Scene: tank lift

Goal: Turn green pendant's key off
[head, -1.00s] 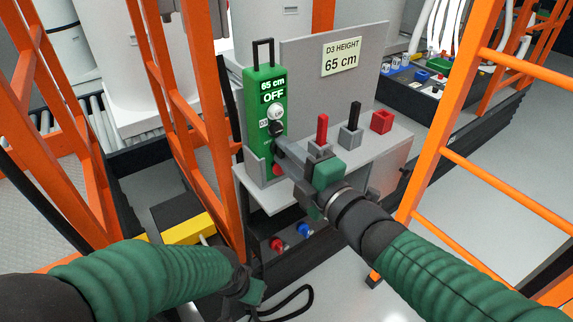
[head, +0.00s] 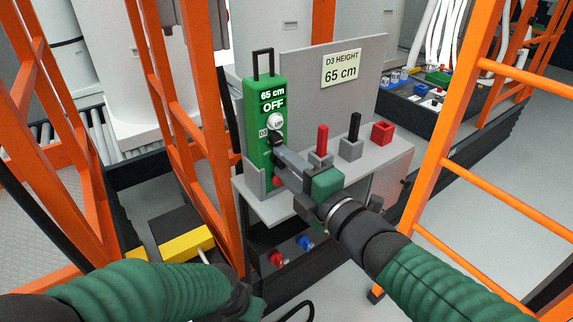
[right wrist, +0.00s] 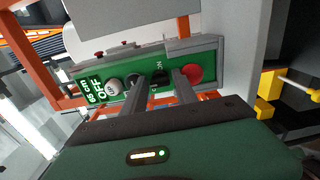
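The green pendant (head: 254,115) stands upright in a grey holder on the shelf, its display reading "65 cm" and "OFF". It has a white "UP" knob (head: 275,121), a black knob below it and a red button (right wrist: 193,74) near its lower end. In the right wrist view, the black key (right wrist: 159,77) sits beside a small "ON" label. My right gripper (right wrist: 156,84) is at the pendant's face, its fingers apart on either side of the key with visible gaps. My left gripper (head: 242,300) is low in the head view, dark and partly hidden; its fingers are unclear.
A grey panel with a "D3 HEIGHT 65 cm" sign (head: 341,68) rises behind the shelf. A red-handled block (head: 321,145), a black-handled block (head: 352,138) and a red open box (head: 382,132) stand on the shelf. Orange frames (head: 190,130) flank it.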

